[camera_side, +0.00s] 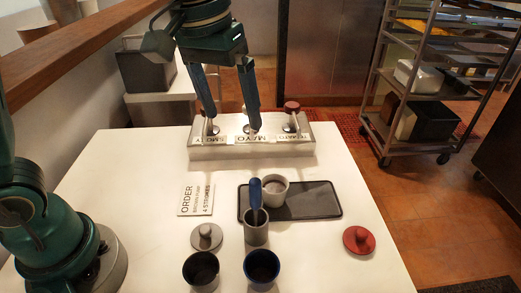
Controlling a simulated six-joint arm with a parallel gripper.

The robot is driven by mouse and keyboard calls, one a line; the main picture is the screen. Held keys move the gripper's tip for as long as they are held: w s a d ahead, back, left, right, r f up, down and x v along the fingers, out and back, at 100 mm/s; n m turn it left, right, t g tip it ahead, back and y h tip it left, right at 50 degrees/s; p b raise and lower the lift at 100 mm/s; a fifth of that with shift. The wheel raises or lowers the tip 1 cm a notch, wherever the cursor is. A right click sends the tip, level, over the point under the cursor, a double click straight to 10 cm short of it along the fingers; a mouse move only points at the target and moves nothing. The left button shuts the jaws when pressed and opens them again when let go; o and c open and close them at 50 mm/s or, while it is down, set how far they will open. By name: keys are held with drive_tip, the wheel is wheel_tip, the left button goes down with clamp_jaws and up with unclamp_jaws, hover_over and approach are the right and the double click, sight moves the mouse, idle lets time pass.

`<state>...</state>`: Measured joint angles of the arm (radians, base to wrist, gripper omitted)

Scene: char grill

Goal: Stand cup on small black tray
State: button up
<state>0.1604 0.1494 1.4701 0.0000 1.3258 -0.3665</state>
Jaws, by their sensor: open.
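A light grey cup (275,188) stands upright on the left part of the small black tray (318,203). It has something pale inside. My gripper (233,123) is open, with its two blue fingers pointing down. It is over the steel pump dispenser (240,153), near the MAYO label, behind the cup and apart from it. The fingers hide part of the dispenser's pumps. I cannot tell whether a fingertip touches one.
A grey pot with a blue-handled tool (255,192) stands just in front of the tray. Two dark cups (201,270) (262,268), a grey lid (206,236), a red lid (359,239) and an order card (195,200) are on the white table. The right side is mostly clear.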

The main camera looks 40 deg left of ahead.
drive_tip(key=s+a+f+m+t, duration=0.1)
drive_tip(key=s+a+f, duration=0.1)
drive_tip(key=s, duration=0.4)
drive_tip(key=s+a+f+m+t, duration=0.1)
drive_tip(key=s+a+f+t, duration=0.1)
drive_tip(key=s, duration=0.4)
drive_tip(key=shift+s+a+f, duration=0.15)
drive_tip(key=shift+s+a, duration=0.1)
drive_tip(key=shift+a, duration=0.1)
